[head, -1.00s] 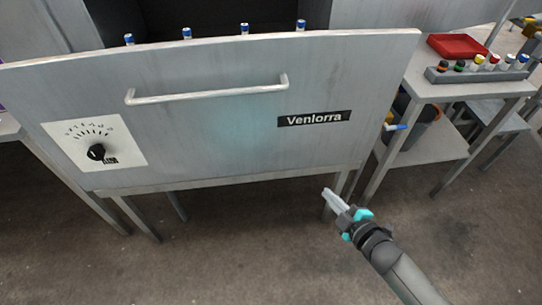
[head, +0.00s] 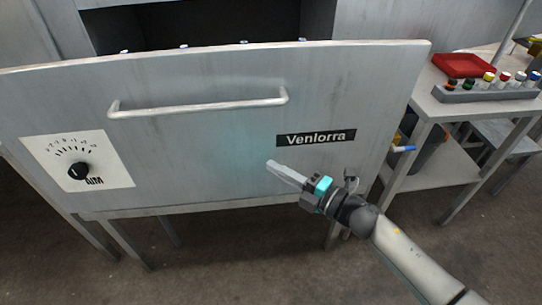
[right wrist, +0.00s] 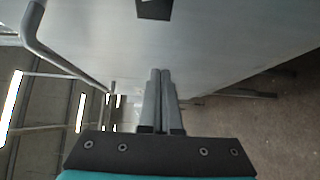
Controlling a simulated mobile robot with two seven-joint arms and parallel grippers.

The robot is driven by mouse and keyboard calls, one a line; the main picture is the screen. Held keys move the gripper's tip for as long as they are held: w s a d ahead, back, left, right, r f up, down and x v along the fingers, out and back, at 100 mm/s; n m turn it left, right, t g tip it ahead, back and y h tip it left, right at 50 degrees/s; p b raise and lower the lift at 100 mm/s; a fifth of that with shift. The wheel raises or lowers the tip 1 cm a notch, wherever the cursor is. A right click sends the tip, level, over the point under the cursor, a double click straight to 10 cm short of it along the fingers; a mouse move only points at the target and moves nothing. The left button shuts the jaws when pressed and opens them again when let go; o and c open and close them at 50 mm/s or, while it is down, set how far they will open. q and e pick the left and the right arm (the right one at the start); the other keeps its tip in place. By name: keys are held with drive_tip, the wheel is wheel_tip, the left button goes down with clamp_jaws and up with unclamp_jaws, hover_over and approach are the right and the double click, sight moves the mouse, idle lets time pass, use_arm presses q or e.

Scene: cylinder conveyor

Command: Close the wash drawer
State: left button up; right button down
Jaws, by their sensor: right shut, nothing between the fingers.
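The wash drawer (head: 200,150) has a wide grey metal front with a bar handle (head: 198,106), a dial at its lower left and a "Venlorra" label (head: 316,138). It stands out from the dark opening (head: 200,22) behind it, and several cylinder caps show just above its top edge. My right gripper (head: 270,164) is shut and empty, in front of the drawer front below and left of the label. In the right wrist view the shut fingers (right wrist: 160,75) point along the drawer front (right wrist: 225,45); contact cannot be told. My left gripper is not in view.
At the right stands a side table (head: 450,108) with a red tray (head: 468,65) and a grey rack (head: 488,92) of capped cylinders. A dark bin (head: 425,145) sits on its lower shelf. The floor before the drawer is clear.

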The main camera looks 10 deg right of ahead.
sight(258, 147)
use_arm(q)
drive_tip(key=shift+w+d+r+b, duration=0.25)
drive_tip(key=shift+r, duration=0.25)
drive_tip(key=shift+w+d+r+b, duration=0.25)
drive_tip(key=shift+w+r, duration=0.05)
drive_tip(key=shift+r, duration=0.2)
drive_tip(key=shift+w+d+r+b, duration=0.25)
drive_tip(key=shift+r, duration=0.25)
use_arm(e)
drive_tip(key=shift+w+a, duration=0.25)
drive_tip(key=shift+w, duration=1.05)
drive_tip(key=shift+w+a, duration=0.25)
drive_tip(key=shift+w, duration=1)
drive_tip(key=shift+w, duration=0.1)
